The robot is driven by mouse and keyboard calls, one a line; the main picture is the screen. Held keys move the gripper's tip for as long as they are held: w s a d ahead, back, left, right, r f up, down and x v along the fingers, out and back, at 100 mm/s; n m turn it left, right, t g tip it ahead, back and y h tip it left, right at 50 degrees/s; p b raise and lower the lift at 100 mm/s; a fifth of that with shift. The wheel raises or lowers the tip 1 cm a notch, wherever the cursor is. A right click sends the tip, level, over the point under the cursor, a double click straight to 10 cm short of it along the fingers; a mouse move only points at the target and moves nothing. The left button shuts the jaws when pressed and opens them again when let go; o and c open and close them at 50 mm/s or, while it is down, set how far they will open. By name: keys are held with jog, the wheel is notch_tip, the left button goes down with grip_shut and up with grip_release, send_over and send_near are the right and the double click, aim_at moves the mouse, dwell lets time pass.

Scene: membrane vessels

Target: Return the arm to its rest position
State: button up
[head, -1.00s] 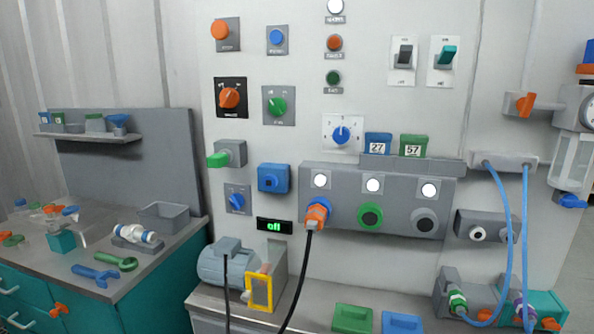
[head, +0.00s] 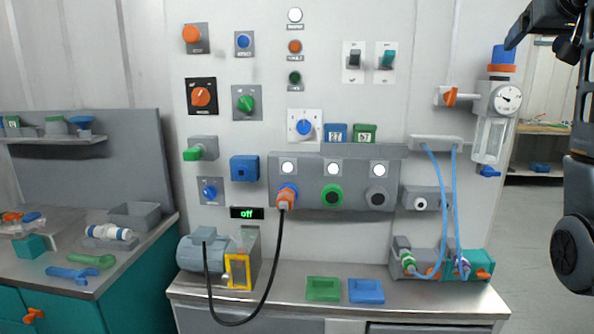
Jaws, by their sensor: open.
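My arm is at the right edge of the head view, dark and partly cut off by the frame. What looks like my gripper (head: 538,44) is at the top right corner, with dark finger parts spread apart and nothing seen between them. It is in front of the wall panel's right end, apart from the gauge unit (head: 497,110). The rest of the hand is outside the frame.
An orange plug (head: 287,197) with a black cable sits in the left socket of the grey box. Blue hoses (head: 443,215) loop at the right. Green (head: 323,289) and blue (head: 366,291) trays lie on the bench. Floor at the right is open.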

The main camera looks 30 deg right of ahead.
jog(key=w+a+f+n+t+y, duration=0.1)
jog(key=w+a+f, duration=0.2)
jog(key=f, duration=0.5)
jog(key=w+a+f, duration=0.2)
jog(key=a+f, duration=0.1)
jog(key=f, duration=0.5)
jog(key=w+a+f+n+t+y, duration=0.1)
jog(key=w+a+f, duration=0.2)
jog(key=f, duration=0.5)
jog(key=s+a+f+n+t+y, duration=0.1)
jog(key=s+a+f, duration=0.1)
jog(key=a+f, duration=0.6)
jog(key=s+a+f+n+y, duration=0.1)
jog(key=s+a+f, duration=0.1)
jog(key=a+f, duration=0.6)
jog(key=s+a+f+n+t+y, duration=0.1)
jog(key=s+a+f, duration=0.5)
jog(key=s, duration=0.2)
jog(key=s+a+f+n+y, duration=0.1)
jog(key=s+a+f, duration=0.45)
jog(key=s, duration=0.35)
jog(key=s+a+r+n+y, duration=0.1)
jog(key=s+a+r, duration=0.1)
jog(key=s, duration=0.8)
jog(key=s+a+r+n+y, duration=0.1)
jog(key=s+a, duration=0.3)
jog(key=s, duration=0.6)
jog(key=shift+s+a+r+n+t+y, duration=0.2)
jog(key=shift+r+n+t+y, duration=0.2)
jog(key=shift+r+y, duration=0.3)
